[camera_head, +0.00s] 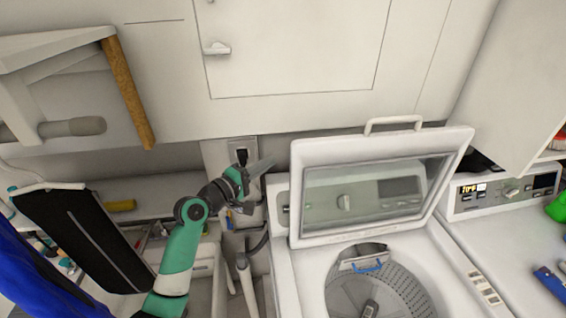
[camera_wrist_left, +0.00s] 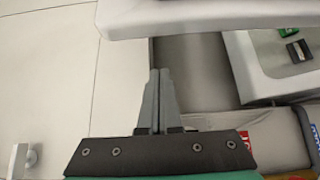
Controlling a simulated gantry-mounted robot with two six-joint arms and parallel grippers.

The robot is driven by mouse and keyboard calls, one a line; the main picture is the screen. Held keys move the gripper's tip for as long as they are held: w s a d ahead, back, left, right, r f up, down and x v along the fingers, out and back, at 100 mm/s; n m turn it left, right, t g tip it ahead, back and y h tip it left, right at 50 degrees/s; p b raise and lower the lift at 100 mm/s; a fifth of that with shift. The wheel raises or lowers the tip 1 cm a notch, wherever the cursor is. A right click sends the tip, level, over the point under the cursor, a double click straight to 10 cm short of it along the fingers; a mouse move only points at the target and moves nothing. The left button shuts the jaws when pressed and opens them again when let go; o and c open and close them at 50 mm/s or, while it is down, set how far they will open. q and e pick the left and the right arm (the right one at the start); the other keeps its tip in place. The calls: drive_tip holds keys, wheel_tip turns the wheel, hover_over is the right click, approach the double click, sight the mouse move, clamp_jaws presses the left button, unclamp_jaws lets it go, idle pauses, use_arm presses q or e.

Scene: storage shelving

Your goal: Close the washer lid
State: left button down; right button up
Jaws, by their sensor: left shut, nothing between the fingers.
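The washer lid (camera_head: 375,195) stands open and tilted back, with a white frame, a glass panel and a handle (camera_head: 393,119) on its top edge. The washer (camera_head: 283,262) is below it, its round metal drum (camera_head: 408,280) exposed. My left gripper (camera_head: 268,167) is left of the lid, apart from it, in front of the wall below the cabinet. Its fingers are shut and empty, and they show in the left wrist view (camera_wrist_left: 158,76). A white rounded edge (camera_wrist_left: 210,17) crosses the top of that view; I cannot tell if it is the lid. My right gripper is not seen.
White wall cabinets (camera_head: 290,45) hang above and behind the lid. A second machine with a control panel (camera_head: 505,193) stands on the right. A black panel (camera_head: 85,240) and a shelf with small items are on the left. Some free room lies between gripper and lid.

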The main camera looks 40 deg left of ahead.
use_arm(q)
drive_tip(key=w+d+p, duration=0.3)
idle(0.6)
drive_tip(key=shift+d, duration=0.15)
